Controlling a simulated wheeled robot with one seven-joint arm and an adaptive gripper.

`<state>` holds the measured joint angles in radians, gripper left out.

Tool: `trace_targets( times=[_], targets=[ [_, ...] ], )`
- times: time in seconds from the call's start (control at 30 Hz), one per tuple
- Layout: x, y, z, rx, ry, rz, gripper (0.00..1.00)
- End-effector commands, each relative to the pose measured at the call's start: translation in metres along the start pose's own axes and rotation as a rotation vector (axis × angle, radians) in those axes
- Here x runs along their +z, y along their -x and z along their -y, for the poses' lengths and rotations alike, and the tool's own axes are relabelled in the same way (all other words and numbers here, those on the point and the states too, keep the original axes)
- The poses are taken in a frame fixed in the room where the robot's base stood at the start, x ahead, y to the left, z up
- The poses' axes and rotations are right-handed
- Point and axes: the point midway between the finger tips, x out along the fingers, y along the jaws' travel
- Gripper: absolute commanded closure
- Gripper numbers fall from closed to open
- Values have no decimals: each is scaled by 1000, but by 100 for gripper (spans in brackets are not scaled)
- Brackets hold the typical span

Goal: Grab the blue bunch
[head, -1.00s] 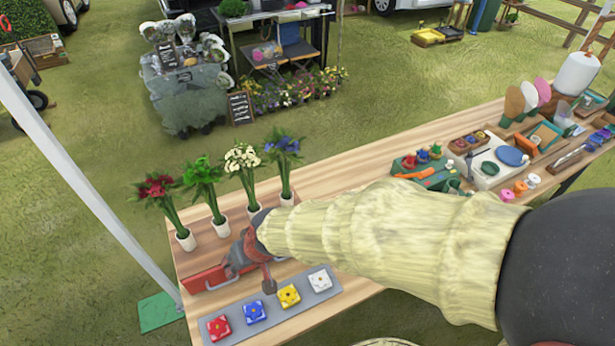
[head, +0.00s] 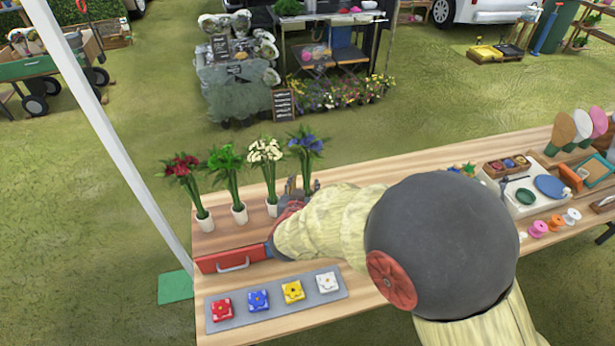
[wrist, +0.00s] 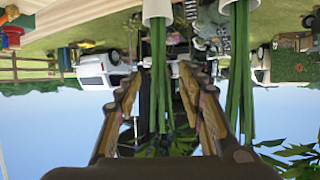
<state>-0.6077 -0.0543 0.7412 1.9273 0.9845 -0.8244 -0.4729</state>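The blue bunch (head: 306,144) stands upright at the right end of a row of flower bunches, with green stems. Its holder is hidden behind my gripper in the head view. My gripper (head: 291,188) is at stem height, close to the blue bunch. In the upside-down wrist view, my gripper (wrist: 161,80) is open, with a finger on each side of green stems (wrist: 158,70) rising from a white cup (wrist: 157,11). These appear to be the blue bunch's stems; its flowers are not clear there. I cannot tell whether the fingers touch the stems.
The white bunch (head: 266,152) stands close on the left; its stems (wrist: 240,75) show beside my gripper. The green bunch (head: 227,160) and red bunch (head: 183,168) are farther left. A red case (head: 225,261) and a grey tray (head: 277,305) with coloured blocks lie in front.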

Motion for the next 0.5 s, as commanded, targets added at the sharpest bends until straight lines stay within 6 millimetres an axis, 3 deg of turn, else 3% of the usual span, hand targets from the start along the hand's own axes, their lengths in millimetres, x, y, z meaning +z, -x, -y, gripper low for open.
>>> trace_targets(
  times=[0.3, 0.5],
  targets=[
    [-2, -42, -2, 0, 0, 1, 61],
    [-4, -54, -1, -1, -1, 1, 61]
  ],
)
